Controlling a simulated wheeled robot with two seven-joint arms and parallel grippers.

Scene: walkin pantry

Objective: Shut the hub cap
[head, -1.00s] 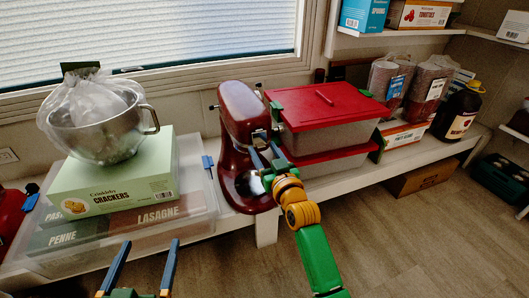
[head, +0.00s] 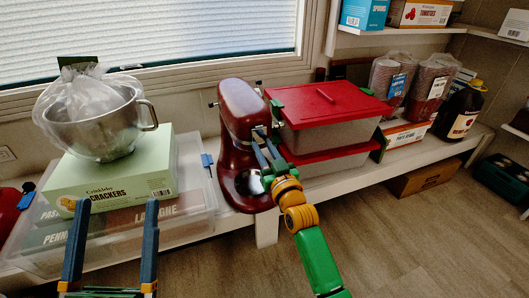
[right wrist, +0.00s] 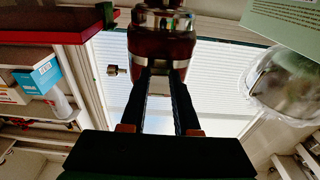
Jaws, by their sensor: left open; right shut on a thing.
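The dark red stand mixer (head: 238,115) stands on the shelf left of the red-lidded bins. My right gripper (head: 262,137) is at the front of the mixer head, its fingers shut on the hub cap there. In the right wrist view the fingertips (right wrist: 163,76) meet the mixer's front at a silver band (right wrist: 162,62). The fingers largely hide the cap, and I cannot tell its exact angle. My left gripper (head: 116,205) is open and empty, in front of the cracker box and away from the mixer.
A steel bowl with a clear bag (head: 100,135) sits on the green cracker box (head: 110,178), above a clear bin (head: 203,200). Red-lidded bins (head: 325,105) stand close to the mixer's right.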

